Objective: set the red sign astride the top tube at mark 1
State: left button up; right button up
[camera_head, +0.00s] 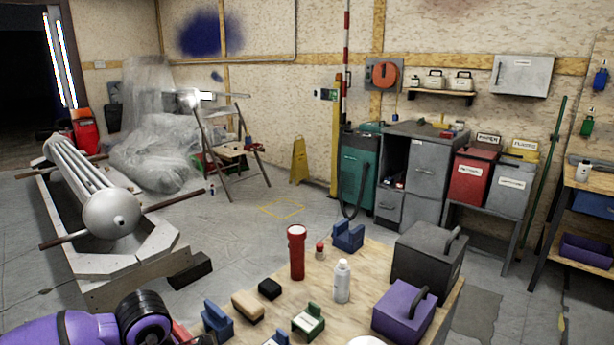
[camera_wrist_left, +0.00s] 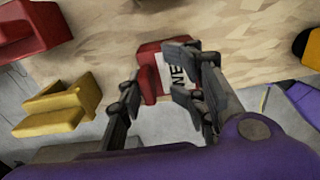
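A red sign (camera_wrist_left: 150,85) with a white label and black letters stands at the table's edge in the left wrist view. My left gripper (camera_wrist_left: 154,85) has its fingers apart, one on each side of the sign; the right-hand finger covers part of it. I cannot tell whether either finger touches it. In the head view my purple left arm enters at the bottom left, and its gripper is not clearly visible. The bundle of long pale tubes (camera_head: 80,172) lies on a white frame at the left; no mark 1 is readable. My right gripper is not in view.
The wooden table (camera_head: 372,262) holds a red flashlight (camera_head: 297,252), a white bottle (camera_head: 342,281), a grey box (camera_head: 428,262), a purple box (camera_head: 404,312) and several blocks. A yellow block (camera_wrist_left: 60,108) lies near the sign.

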pick_arm(q)
jog(key=shift+a+f, duration=0.15)
jog(key=shift+f, duration=0.1)
grip_shut()
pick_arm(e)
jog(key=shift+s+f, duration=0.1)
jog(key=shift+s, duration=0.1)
pick_arm(q)
jog(key=shift+r+p, duration=0.6)
jog(key=shift+r, duration=0.5)
jog(key=shift+w+r+p, duration=0.1)
jog(key=shift+r+p, duration=0.75)
jog(key=shift+r, duration=0.7)
jog(key=shift+r+p, duration=0.4)
jog(key=shift+r, duration=0.4)
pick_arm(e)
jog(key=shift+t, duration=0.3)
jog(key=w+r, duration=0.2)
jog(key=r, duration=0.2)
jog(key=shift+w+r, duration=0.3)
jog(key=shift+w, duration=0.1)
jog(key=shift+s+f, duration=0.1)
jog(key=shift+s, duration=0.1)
